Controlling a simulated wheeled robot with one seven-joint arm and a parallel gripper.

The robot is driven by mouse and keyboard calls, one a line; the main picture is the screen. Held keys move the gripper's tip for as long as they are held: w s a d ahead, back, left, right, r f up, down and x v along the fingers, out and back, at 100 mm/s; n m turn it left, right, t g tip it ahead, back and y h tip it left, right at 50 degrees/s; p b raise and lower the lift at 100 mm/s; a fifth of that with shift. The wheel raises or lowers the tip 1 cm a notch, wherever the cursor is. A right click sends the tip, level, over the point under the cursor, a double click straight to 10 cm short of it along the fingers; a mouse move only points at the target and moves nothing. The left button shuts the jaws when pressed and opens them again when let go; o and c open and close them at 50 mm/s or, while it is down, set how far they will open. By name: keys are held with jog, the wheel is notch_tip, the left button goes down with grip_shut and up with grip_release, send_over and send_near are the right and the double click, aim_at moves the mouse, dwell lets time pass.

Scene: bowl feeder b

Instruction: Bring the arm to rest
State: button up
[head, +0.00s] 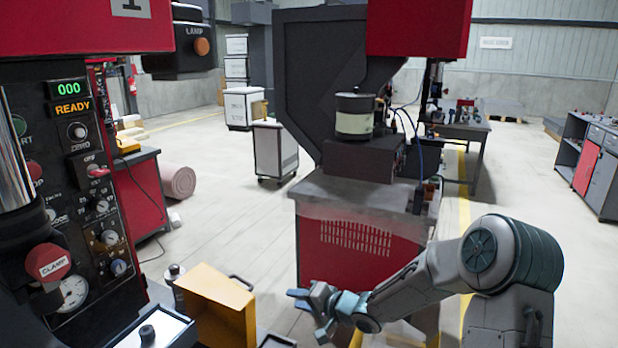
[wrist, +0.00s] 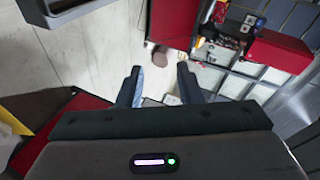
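My gripper (head: 312,298) is at the end of my grey arm, which reaches in from the lower right in the head view. It hangs in the air right of the yellow open box and in front of the red machine base. In the wrist view the two dark fingers of my gripper (wrist: 158,85) stand apart, with nothing between them but the background. The gripper touches nothing that I can see.
A control panel (head: 85,190) with a lit READY display fills the left. A yellow box (head: 222,300) is close to the gripper. A red machine base (head: 350,245) carries a bowl feeder (head: 355,115). Floor is free at the centre left and right.

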jog(key=s+d+r+n+h, duration=0.1)
jog(key=s+d+r+h, duration=0.3)
jog(key=d+h, duration=0.3)
jog(key=s+d+r+n+h, duration=0.1)
jog(key=s+d+r+h, duration=0.3)
jog(key=d, duration=0.4)
jog(key=s+d+r+n+g, duration=0.1)
jog(key=s+r+g, duration=0.1)
jog(key=s, duration=1)
jog(key=s+d+r+n+g, duration=0.1)
jog(key=s+g, duration=0.2)
jog(key=s, duration=0.9)
jog(key=shift+d+r, duration=0.3)
jog(key=shift+r, duration=0.1)
jog(key=shift+w, duration=0.1)
